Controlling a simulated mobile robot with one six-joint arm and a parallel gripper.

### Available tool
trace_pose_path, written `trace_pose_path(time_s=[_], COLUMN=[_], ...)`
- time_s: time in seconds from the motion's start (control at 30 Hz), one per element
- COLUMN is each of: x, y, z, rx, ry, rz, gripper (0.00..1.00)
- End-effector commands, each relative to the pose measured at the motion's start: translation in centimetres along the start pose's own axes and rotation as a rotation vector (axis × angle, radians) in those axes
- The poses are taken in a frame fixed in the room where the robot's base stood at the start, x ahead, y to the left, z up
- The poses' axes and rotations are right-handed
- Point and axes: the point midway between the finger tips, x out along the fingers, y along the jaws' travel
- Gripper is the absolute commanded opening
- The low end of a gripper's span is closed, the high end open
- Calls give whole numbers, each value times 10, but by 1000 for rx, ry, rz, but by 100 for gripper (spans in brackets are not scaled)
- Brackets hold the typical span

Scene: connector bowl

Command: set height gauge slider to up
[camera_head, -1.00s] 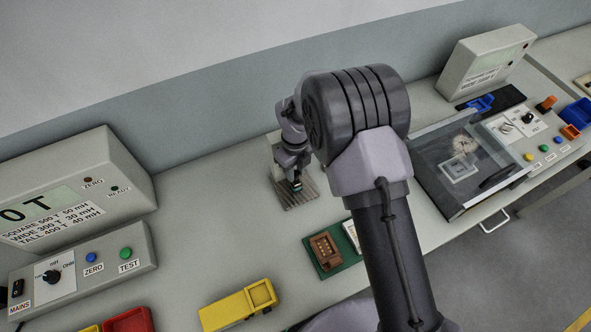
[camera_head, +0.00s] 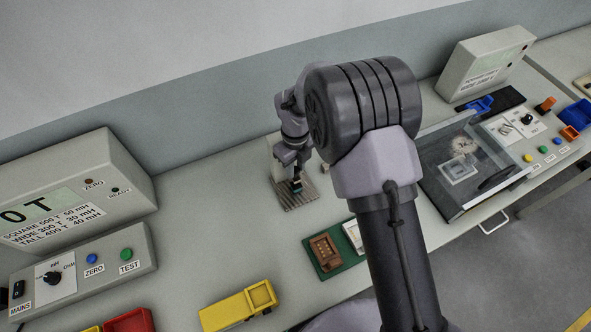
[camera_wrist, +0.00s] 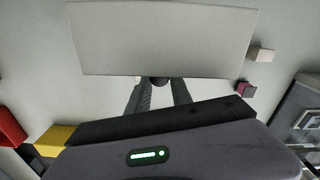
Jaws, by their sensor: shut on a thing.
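The height gauge (camera_head: 303,201) stands on the bench near the wall in the head view, with a grey ribbed base; my arm hides much of it. My gripper (camera_head: 297,188) points down over this base. In the wrist view a broad pale grey plate (camera_wrist: 165,40), seemingly part of the gauge, fills the top middle. My gripper there (camera_wrist: 160,88) is shut on a small dark round knob (camera_wrist: 160,83) at the plate's lower edge, apparently the slider's. The slider's exact height on the gauge cannot be read.
A green board with a brown connector block (camera_head: 325,250) lies in front. A yellow bin (camera_head: 238,307) and a red bin (camera_head: 130,322) stand at the front left. A meter box (camera_head: 75,190) is at left; a clear-lidded case (camera_head: 470,165) is at right.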

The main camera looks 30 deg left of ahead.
Motion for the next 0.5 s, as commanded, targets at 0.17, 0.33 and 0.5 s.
trace_pose_path(time_s=[0.17,0.33,0.5], x=[-4,-4,-4], y=[0,0,0], z=[1,1,1], rx=[0,0,0], ry=[-2,-3,-2], rz=[0,-1,0], gripper=[0,42,48])
